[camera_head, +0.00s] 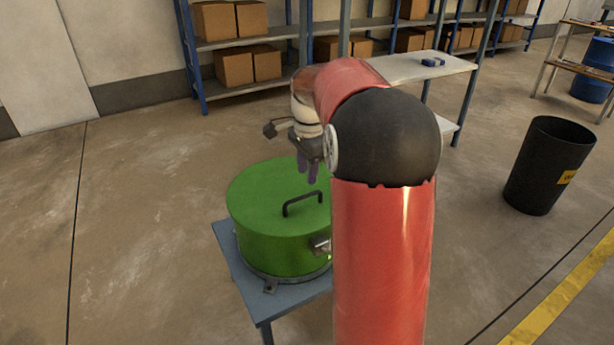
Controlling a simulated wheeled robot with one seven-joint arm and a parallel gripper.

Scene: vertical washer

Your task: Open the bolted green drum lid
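The green drum (270,250) stands on a small blue-grey table (238,262). Its green lid (262,193) lies flat on top and carries a dark bar handle (300,203). A metal latch or bolt fitting (320,244) sits on the drum's front right side, partly hidden by my red arm. My gripper (309,174) points down above the back right part of the lid, behind the handle in the picture. It appears apart from the handle. Its fingers are small and partly shaded, so their opening is unclear. My arm hides the drum's right side.
A white-topped table (405,68) with small blue items stands behind my arm. Blue-framed shelves with cardboard boxes (233,66) line the back wall. A black bin (548,165) stands at right. The floor left of the drum is clear.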

